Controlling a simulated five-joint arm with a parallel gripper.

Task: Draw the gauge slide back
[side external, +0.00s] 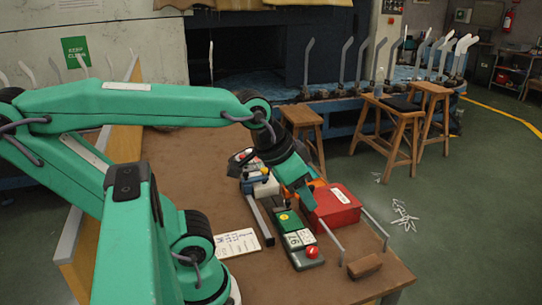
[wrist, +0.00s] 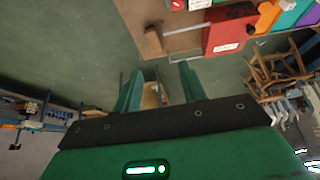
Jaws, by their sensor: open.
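My gripper (side external: 304,198) is over the table beside the red box (side external: 340,208), with its tip near the box's left side. In the wrist view my gripper (wrist: 158,82) has its two green fingers apart, with nothing held between them. An orange part (side external: 318,184) shows just behind the gripper tip, partly hidden. In the wrist view an orange part (wrist: 268,16) sits at the edge of the red box (wrist: 228,32). A long grey bar (side external: 259,219) lies left of the gripper. I cannot tell which part is the gauge slide.
A control panel with a green button (side external: 288,222) and a red button (side external: 312,252) stands in front of the gripper. A brown block (side external: 364,266) lies near the table's front right edge. A paper card (side external: 237,243) lies left. Thin metal rails stand by the right edge.

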